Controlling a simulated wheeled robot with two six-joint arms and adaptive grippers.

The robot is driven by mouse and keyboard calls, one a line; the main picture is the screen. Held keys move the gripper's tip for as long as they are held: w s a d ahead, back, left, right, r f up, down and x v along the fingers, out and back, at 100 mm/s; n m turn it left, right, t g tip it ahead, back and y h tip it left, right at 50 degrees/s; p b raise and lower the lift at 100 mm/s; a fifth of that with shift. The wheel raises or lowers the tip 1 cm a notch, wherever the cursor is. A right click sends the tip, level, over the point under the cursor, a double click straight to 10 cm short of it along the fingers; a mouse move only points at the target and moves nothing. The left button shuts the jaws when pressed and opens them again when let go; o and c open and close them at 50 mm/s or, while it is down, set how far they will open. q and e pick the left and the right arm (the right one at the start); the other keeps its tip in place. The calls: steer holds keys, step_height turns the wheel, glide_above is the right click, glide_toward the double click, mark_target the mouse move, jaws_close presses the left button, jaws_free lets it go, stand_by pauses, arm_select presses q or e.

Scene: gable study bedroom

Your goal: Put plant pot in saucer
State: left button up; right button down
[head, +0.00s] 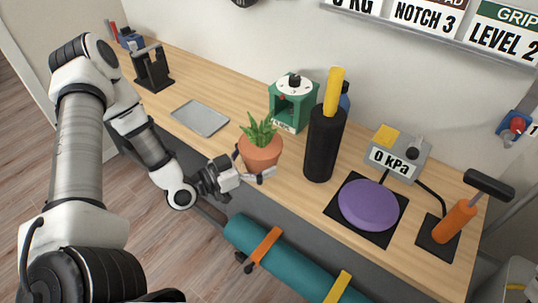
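A terracotta plant pot (260,155) with a spiky green plant stands upright at the middle of the wooden bench, near its front edge. My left gripper (253,167) reaches it from the front left. One finger shows at the pot's left side and the other low at its front right, so the fingers straddle the pot. I cannot tell whether they press on it, or whether the pot touches the bench. A shallow grey rectangular tray (200,118), which may be the saucer, lies empty behind and left of the pot. No round saucer is clear. My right gripper is out of view.
A green device (292,103) with a dial stands behind the pot. A black cylinder (323,145) with a yellow top stands to its right. Further right are a purple disc (369,205) and an orange-handled tool (456,222). A teal roll (290,262) lies below the bench front.

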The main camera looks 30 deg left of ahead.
mark_target(267, 143)
arm_select(q)
steer(key=w, duration=0.2)
steer(key=w+a, duration=0.1)
steer(key=w, duration=0.2)
steer(key=shift+w+a+f, duration=0.3)
steer(key=shift+a, duration=0.1)
step_height(267, 143, down, 3)
steer(key=shift+s+f+b, duration=0.1)
steer(key=shift+s+b, duration=0.05)
steer(key=shift+b, duration=0.5)
steer(key=shift+f, duration=0.2)
steer(key=shift+r, duration=0.1)
steer(key=o, duration=1.5)
steer(key=shift+f, duration=0.2)
steer(key=shift+r, duration=0.15)
